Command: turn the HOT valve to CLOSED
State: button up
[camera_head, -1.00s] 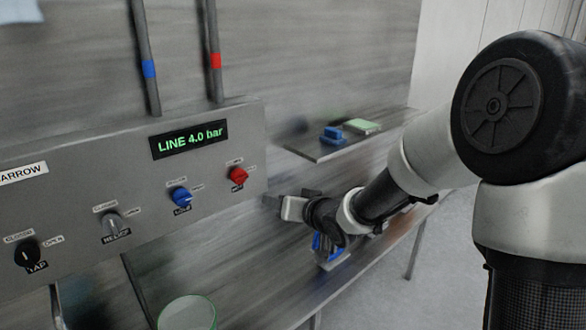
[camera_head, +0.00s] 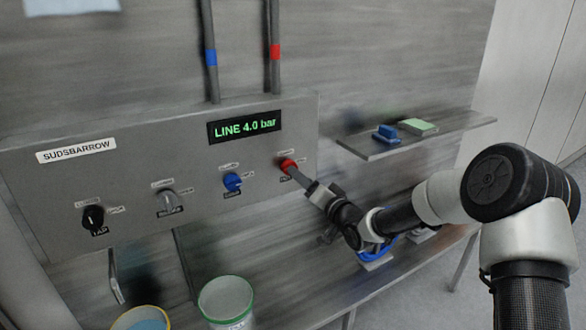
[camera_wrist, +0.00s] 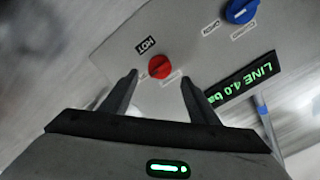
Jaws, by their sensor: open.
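The red HOT valve knob (camera_head: 287,165) is at the right end of the grey panel (camera_head: 140,200), under the red-banded pipe. Its small labels are too blurred in the head view to read. In the wrist view the red knob (camera_wrist: 160,66) lies just beyond the fingertips, between their lines, with the HOT label beside it. My gripper (camera_head: 299,175) is open, its fingers pointing at the knob from the lower right. The wrist view shows both fingers (camera_wrist: 158,76) apart with nothing between them. I cannot tell whether a fingertip touches the knob.
A blue knob (camera_head: 232,182), a grey knob (camera_head: 167,200) and a black knob (camera_head: 93,217) sit left along the panel. The display (camera_head: 244,127) reads LINE 4.0 bar. A shelf (camera_head: 455,130) holds a blue item and green sponge. Buckets (camera_head: 226,298) stand below.

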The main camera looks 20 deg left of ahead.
jog(key=x, duration=0.6)
jog(key=shift+w+a+p, duration=0.25)
jog(key=shift+a+p, duration=0.05)
jog(key=shift+p, duration=0.05)
jog(key=c, duration=1)
